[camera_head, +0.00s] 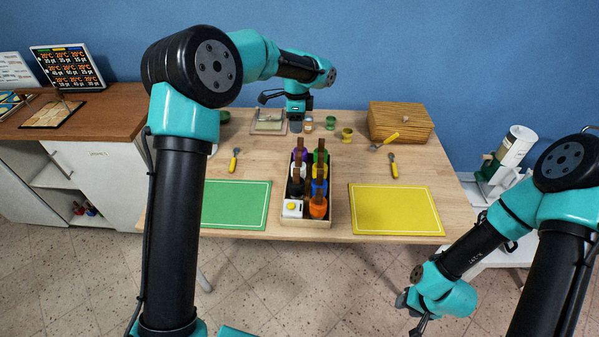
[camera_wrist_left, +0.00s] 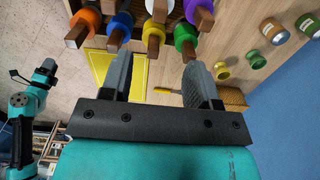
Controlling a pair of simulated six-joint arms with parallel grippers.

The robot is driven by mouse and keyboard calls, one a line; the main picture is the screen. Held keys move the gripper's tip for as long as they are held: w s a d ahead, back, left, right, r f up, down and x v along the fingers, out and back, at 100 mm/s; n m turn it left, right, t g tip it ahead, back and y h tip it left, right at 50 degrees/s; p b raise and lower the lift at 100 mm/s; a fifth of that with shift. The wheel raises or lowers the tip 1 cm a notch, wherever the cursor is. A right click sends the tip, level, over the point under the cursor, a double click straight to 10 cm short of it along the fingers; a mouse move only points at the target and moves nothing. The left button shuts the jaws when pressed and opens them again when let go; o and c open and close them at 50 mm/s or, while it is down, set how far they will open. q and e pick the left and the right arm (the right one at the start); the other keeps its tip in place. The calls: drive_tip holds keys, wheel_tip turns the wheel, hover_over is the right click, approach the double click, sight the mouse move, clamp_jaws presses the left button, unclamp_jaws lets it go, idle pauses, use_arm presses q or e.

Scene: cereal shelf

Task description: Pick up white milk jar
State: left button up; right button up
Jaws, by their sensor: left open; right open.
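A white jar (camera_head: 297,170) with a brown wooden handle stands in the crate's left column, among coloured bottles. It also shows in the wrist view at the top (camera_wrist_left: 161,8), partly cut off. A white box-like item with a yellow top (camera_head: 292,208) stands in the crate's front left corner. My left gripper (camera_head: 295,127) is behind the crate, above the back of the table. Its two fingers (camera_wrist_left: 157,70) are apart with nothing between them. My right gripper (camera_head: 411,313) is at the lower right, off the table over the floor, open and small in view.
The wooden crate (camera_head: 306,222) stands between a green mat (camera_head: 235,205) and a yellow mat (camera_head: 395,210). A wooden box (camera_head: 401,122) is at the back right. Small cups and jars (camera_head: 347,134) stand near my left gripper. Yellow-handled utensils (camera_head: 393,166) lie on the table.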

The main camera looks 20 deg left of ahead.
sight(299, 160)
use_arm(q)
wheel_tip(299, 160, down, 12)
drive_tip(key=shift+r, duration=0.1)
idle(0.4)
drive_tip(key=shift+d+f, duration=0.2)
drive_tip(key=shift+f, duration=2.45)
clamp_jaws()
drive_tip(key=shift+w, duration=0.1)
